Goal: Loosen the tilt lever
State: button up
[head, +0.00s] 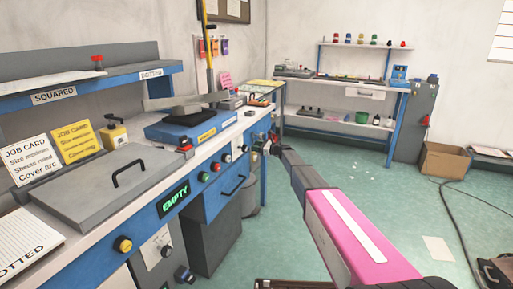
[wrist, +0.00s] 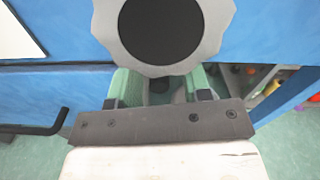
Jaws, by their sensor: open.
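In the wrist view, a pale grey scalloped knob with a black centre (wrist: 165,28) fills the top middle, in front of the blue bench face. My gripper (wrist: 161,85) is just below it, with its two green fingers apart and nothing seen between them. The knob partly hides the fingertips, and I cannot tell whether they touch it. In the head view, my gripper (head: 268,144) is small at the far end of the bench front. I cannot make out a part that is surely the tilt lever.
The long workbench (head: 95,232) runs along the left, with coloured knobs and a black drawer handle (head: 234,186) on its front. Its display (head: 173,198) reads EMPTY. A blue-framed shelf unit (head: 345,103) and a cardboard box (head: 443,160) stand at the back. Open green floor lies right of the bench.

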aim_at(256, 128)
jog(key=shift+a, duration=0.1)
grip_shut()
jog(key=w+r+n, duration=0.2)
jog(key=n, duration=0.4)
jog(key=w+d+r+n, duration=0.1)
jog(key=w+r+n, duration=0.1)
jog(key=n, duration=0.4)
jog(key=w+d+r+n, duration=0.1)
jog(key=w+r+n, duration=0.1)
jog(key=n, duration=0.3)
jog(key=shift+d+r+n, duration=0.15)
jog(key=shift+r+n, duration=0.05)
jog(key=shift+n, duration=0.2)
jog(key=shift+s+r+n, duration=0.1)
jog(key=shift+r+n, duration=0.35)
jog(key=shift+n, duration=0.35)
jog(key=shift+s+r+n, duration=0.1)
jog(key=shift+r+n, duration=0.3)
jog(key=shift+n, duration=0.4)
